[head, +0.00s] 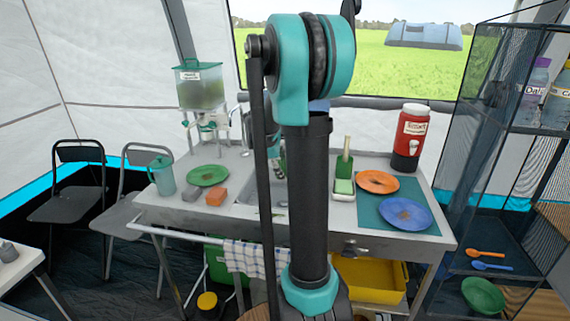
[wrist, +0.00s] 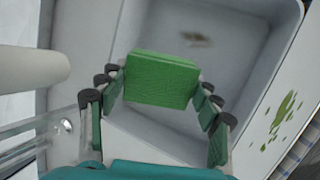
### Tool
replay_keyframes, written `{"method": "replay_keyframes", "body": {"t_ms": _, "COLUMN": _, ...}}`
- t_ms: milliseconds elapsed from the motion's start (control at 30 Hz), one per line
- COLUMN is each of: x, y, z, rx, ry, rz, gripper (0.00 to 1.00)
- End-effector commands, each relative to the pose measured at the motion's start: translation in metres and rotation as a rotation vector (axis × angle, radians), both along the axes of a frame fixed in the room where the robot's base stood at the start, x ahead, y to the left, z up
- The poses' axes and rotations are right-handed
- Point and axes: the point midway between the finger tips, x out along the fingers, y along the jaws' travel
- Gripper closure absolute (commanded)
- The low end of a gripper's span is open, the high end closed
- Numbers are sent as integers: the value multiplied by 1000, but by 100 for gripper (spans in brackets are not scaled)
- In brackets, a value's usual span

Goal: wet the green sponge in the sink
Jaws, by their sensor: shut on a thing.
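The green sponge (wrist: 160,80) is a rectangular block between the fingers of my gripper (wrist: 159,85) in the wrist view. The gripper is shut on it, with fingers along its left and right sides. The sponge is over the grey sink basin (wrist: 240,50), and a brown stain shows on the basin floor behind it. I cannot tell the exact height above the floor. In the head view, the sink (head: 263,190) is partly hidden behind my arm, and my gripper is mostly hidden too.
A pale cylinder (wrist: 30,70) stands close on the left in the wrist view. A brush holder (head: 344,187), orange plate (head: 377,182) and blue plate (head: 403,214) are right.

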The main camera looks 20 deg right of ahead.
Motion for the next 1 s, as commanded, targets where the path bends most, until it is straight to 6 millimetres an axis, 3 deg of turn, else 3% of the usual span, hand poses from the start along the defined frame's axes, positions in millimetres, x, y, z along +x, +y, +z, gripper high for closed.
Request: {"method": "replay_keyframes", "body": {"t_ms": 1000, "x": 0, "y": 0, "z": -86, "rx": 0, "ry": 0, "rz": 0, "gripper": 60}}
